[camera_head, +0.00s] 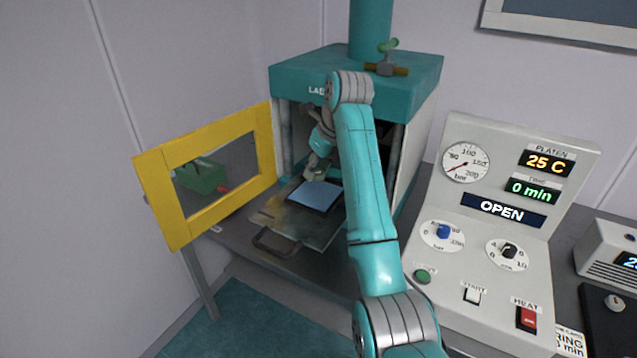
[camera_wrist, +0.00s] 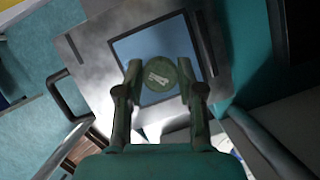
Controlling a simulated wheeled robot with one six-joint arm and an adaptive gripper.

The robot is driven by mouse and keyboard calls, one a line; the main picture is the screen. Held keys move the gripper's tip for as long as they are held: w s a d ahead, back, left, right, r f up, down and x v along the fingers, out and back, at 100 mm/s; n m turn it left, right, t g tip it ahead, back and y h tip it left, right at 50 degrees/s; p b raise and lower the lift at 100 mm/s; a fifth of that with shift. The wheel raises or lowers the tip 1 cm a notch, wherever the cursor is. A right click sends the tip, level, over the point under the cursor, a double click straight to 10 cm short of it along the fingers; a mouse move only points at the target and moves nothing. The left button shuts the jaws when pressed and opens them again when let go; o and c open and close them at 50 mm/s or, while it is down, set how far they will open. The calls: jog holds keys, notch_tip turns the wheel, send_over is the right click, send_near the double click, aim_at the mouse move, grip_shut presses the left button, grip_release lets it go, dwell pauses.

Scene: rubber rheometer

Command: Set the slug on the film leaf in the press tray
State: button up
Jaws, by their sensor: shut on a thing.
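The press tray (camera_head: 273,220) is a metal plate with a front handle, sticking out of the press opening. A blue film leaf (camera_head: 316,195) lies in a dark frame on it. In the wrist view the film leaf (camera_wrist: 147,47) shows beyond my fingers, on the tray (camera_wrist: 90,50). My gripper (camera_wrist: 160,88) is shut on a round olive-green slug (camera_wrist: 168,68) with a pale mark on its face. The slug appears over the film leaf; whether it touches cannot be told. In the head view my gripper (camera_head: 314,170) is at the leaf's back edge, and the slug is hidden or too small to make out.
The yellow-framed press door (camera_head: 167,205) stands open at the left. The teal press housing (camera_head: 330,65) is above and around my arm, with posts close on both sides. The control panel (camera_head: 500,205) at the right reads OPEN, 25 C and 0 min.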

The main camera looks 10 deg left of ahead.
aim_at(320, 177)
jog(key=shift+f, duration=2.15)
jog(key=shift+f, duration=0.15)
jog(key=o, duration=0.9)
